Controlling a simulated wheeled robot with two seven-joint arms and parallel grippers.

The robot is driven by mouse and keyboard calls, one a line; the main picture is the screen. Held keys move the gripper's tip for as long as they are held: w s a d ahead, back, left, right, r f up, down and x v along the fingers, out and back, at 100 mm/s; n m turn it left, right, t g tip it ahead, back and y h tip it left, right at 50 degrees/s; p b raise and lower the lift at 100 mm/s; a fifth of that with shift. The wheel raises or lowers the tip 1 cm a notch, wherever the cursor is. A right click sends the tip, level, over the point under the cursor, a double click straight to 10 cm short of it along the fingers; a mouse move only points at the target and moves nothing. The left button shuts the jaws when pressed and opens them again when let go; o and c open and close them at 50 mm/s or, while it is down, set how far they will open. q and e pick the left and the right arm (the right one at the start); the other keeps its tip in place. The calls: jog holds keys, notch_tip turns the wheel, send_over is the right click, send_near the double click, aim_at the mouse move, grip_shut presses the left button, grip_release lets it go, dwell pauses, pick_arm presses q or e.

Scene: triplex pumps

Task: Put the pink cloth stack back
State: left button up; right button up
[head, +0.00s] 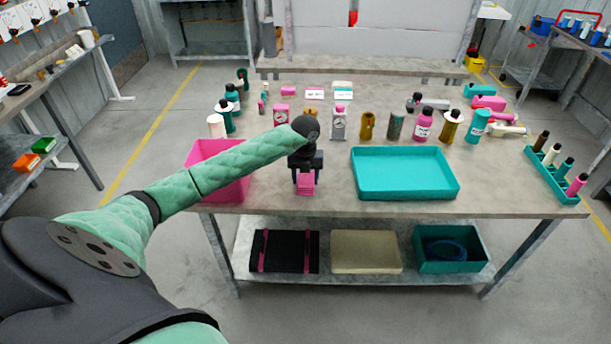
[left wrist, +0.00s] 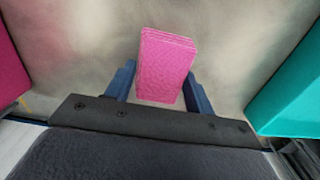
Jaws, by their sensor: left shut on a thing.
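The pink cloth stack (head: 306,188) is between the fingers of my left gripper (head: 307,179), near the front edge of the table, between a pink bin and a teal tray. In the left wrist view the pink cloth stack (left wrist: 165,66) stands out between the two blue fingers of my left gripper (left wrist: 157,90), which is shut on it. The table surface shows behind the stack. I cannot tell whether the stack touches the table. My right gripper is not in view.
The pink bin (head: 232,188) is just left of the gripper and the teal tray (head: 404,173) to its right. Several bottles and pumps stand behind, including a pink bottle (head: 423,125). A teal rack (head: 557,175) with tubes is at the right edge. The lower shelf (head: 325,275) holds other items.

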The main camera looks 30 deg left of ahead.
pick_arm(q)
jog(key=shift+f, duration=0.1)
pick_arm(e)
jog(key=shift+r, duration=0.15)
pick_arm(q)
jog(key=o, duration=1)
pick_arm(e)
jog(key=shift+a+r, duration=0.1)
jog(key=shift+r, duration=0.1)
